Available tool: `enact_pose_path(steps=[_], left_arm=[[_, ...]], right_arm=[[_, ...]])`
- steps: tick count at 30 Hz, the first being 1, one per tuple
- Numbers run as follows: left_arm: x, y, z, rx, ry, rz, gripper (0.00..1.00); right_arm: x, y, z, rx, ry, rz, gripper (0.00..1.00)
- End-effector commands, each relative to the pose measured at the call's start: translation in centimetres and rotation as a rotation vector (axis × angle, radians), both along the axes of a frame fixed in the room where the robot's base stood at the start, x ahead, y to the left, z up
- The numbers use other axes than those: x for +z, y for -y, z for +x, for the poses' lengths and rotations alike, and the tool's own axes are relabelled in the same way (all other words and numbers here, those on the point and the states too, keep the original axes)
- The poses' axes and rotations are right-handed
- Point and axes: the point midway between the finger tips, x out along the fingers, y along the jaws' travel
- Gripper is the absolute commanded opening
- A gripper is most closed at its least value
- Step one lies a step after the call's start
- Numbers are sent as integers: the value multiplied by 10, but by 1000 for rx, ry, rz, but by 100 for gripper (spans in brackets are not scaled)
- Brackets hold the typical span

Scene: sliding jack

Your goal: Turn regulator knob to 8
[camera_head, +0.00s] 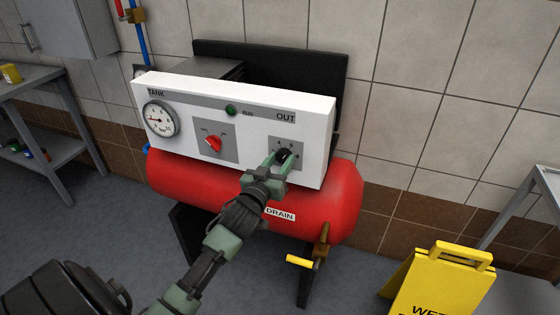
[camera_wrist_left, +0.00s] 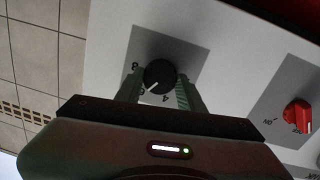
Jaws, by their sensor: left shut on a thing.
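The black regulator knob (camera_head: 284,155) sits on a grey plate under the word OUT, on the right of the white compressor panel (camera_head: 245,108). My left gripper (camera_head: 276,163) reaches up to it and is shut on it. In the left wrist view, the knob (camera_wrist_left: 158,75) is between the two green fingers (camera_wrist_left: 160,90). A white pointer line shows on the knob, slanting to the lower left there. My right gripper is not in view.
A red switch (camera_head: 213,143) and a gauge (camera_head: 160,118) are left of the knob. The red tank (camera_head: 335,205) lies below the panel, with a yellow drain handle (camera_head: 299,261). A yellow wet-floor sign (camera_head: 440,283) stands at right. Metal shelving (camera_head: 38,84) is at left.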

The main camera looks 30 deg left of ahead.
Motion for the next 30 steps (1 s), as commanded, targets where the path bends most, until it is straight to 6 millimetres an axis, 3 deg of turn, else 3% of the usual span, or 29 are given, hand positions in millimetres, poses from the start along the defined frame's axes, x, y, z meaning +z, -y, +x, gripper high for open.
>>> enact_pose_path(steps=[8,30], left_arm=[[3,0,0,0,-32,129,0],[2,2,1,-1,-186,774,0]], right_arm=[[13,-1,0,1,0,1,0],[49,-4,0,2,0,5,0]])
